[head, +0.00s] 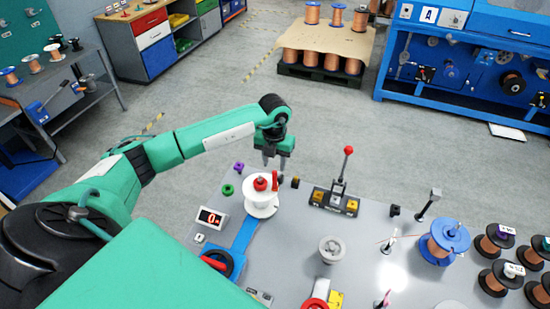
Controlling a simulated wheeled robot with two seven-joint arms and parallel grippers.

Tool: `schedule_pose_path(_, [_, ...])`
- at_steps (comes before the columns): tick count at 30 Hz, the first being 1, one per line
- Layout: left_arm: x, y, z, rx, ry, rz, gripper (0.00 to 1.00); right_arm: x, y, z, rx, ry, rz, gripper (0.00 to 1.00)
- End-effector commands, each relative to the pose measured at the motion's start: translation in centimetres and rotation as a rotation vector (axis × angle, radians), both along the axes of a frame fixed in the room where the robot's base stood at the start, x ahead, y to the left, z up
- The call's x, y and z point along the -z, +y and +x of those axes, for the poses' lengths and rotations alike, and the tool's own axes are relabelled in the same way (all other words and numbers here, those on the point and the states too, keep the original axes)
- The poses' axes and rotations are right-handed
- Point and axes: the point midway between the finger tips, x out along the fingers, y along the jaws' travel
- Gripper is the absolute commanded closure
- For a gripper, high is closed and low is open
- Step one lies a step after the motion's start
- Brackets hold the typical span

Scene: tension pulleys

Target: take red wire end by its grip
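My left gripper (275,163) hangs fingers-down over the grey table, just above and behind a white spool (261,206). Its two fingers look apart, with nothing visible between them. A red knob (260,184) sits on top of the spool. A slim upright red piece (275,180) stands at the spool's right side, just below the fingertips. It may be the red wire end's grip, but it is too small to tell, and no red wire can be made out. My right gripper is not in view.
A red-knobbed lever clamp (339,190) stands right of the spool. A display box (211,218) and blue strip (244,236) lie left and in front. A grey round part (331,249), a blue spool (444,242) and several copper spools stand to the right.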

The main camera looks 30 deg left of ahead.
Motion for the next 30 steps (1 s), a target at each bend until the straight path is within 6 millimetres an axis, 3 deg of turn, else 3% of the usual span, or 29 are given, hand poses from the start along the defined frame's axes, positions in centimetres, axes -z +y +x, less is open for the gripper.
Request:
schedule_pose_path(13, [5.7,0.0,0.0,0.001,0.000,0.000,0.60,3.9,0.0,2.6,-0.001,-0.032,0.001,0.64])
schedule_pose_path(26, [6.4,0.0,0.0,0.001,0.000,0.000,0.60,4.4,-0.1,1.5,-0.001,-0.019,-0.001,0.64])
schedule_pose_path(30, [6.4,0.0,0.0,0.001,-0.001,-0.001,0.84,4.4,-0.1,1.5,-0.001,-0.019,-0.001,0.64])
